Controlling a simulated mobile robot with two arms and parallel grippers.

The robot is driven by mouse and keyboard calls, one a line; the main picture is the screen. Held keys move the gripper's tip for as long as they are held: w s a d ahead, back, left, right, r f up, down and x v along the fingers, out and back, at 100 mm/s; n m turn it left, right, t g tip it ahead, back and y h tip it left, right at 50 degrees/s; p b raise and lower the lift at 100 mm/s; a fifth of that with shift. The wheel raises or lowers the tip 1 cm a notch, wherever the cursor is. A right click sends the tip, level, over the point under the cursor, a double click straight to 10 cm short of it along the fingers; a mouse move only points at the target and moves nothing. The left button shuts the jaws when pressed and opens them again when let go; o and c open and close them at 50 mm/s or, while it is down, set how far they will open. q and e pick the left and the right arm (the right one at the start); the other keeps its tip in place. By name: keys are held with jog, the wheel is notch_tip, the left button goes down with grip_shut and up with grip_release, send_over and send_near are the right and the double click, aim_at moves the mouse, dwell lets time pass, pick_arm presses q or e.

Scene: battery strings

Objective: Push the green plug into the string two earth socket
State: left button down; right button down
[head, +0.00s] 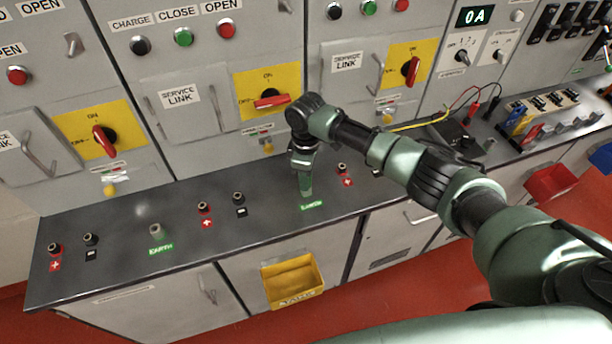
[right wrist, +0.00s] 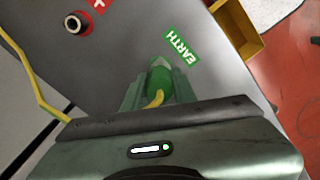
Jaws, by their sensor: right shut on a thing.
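My right gripper (head: 305,188) points down at the counter, just behind a green EARTH label (head: 312,206). It is shut on the green plug (right wrist: 159,80), which sits between the fingers in the right wrist view, with a yellow cable (right wrist: 152,101) coming from its back. The plug's front end is close to the EARTH label. The socket there is hidden by the plug and fingers, so I cannot tell how deep the plug sits. Another earth socket (head: 156,230) stands bare farther left, behind its own EARTH label (head: 160,247). My left gripper is not in view.
Red-ringed sockets (head: 204,207) and black sockets (head: 239,198) stand along the grey counter (head: 130,262). Cabinets with red rotary handles (head: 272,100) rise behind. A yellow bin (head: 292,283) hangs in front. Meter leads (head: 462,100) lie to the right.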

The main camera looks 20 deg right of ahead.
jog(key=shift+f, duration=0.15)
jog(key=c, duration=1.1)
grip_release()
jog(key=shift+o, duration=0.2)
notch_tip(320, 180, up, 8)
jog(key=shift+f+b, duration=0.1)
jog(key=shift+b, duration=0.95)
